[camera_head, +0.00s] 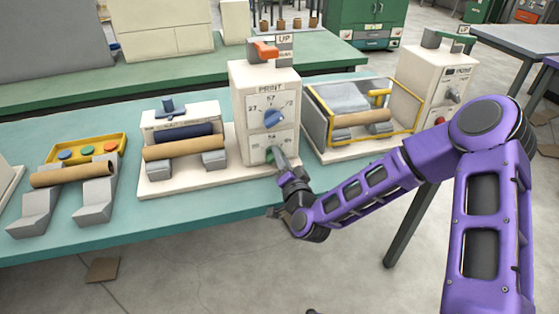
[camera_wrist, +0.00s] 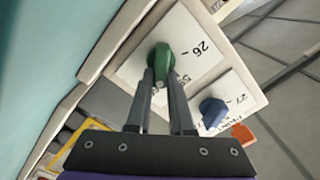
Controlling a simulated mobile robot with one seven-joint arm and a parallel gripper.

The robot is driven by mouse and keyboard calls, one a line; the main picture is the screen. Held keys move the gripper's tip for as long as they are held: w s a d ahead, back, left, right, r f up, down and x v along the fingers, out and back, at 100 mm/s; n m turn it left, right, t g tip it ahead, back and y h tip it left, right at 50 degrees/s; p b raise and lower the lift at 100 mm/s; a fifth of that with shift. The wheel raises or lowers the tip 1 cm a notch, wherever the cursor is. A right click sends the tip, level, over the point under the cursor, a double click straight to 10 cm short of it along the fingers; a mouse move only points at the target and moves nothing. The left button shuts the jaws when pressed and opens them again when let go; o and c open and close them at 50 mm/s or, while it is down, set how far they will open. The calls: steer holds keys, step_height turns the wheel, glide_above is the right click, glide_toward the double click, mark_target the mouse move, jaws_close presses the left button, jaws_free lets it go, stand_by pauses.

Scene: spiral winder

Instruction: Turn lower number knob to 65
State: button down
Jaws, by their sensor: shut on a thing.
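The lower number knob is green and sits on the lower white dial plate of the PRINT box (camera_head: 240,120). The number 26 shows beside the knob on the plate, and another number is partly hidden by a finger. The upper knob is blue (camera_head: 273,118), on the plate above, and also shows in the wrist view (camera_wrist: 212,112).
An orange lever (camera_head: 265,50) tops the box beside an UP sign. A roller station (camera_head: 180,175) stands to the left, and a yellow-framed guard (camera_head: 340,148) stands close to the right. Free floor lies in front of the teal table (camera_head: 160,222).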

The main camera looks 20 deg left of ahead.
steer(key=shift+f+m+b, duration=0.15)
steer(key=shift+m+b, duration=0.15)
steer(key=shift+m, duration=0.5)
steer(key=c, duration=0.8)
jaws_free()
steer(key=p+v, duration=0.8)
steer(key=v, duration=0.9)
steer(key=shift+s, duration=0.2)
